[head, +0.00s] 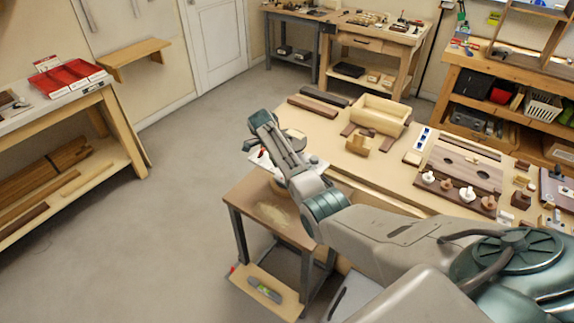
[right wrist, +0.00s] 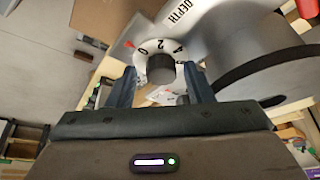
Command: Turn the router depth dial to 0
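The depth dial (right wrist: 160,45) shows in the right wrist view as a white ring with numbers 0, 2 and 4 around a dark central knob (right wrist: 160,69). A red pointer (right wrist: 128,44) sits just outside the ring at upper left, close to the 0. The word DEPTH is printed on the grey router body (right wrist: 240,45) beside it. My right gripper (right wrist: 160,78) is open, with one dark finger on each side of the knob and visible gaps between. In the head view my right arm largely hides the router and the dial. My left gripper is out of view.
In the head view a small side table (head: 245,208) with a lower shelf stands under my right arm. The long bench (head: 400,178) behind it holds a wooden box (head: 380,114), blocks and knobs. Open floor (head: 180,190) lies to the left.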

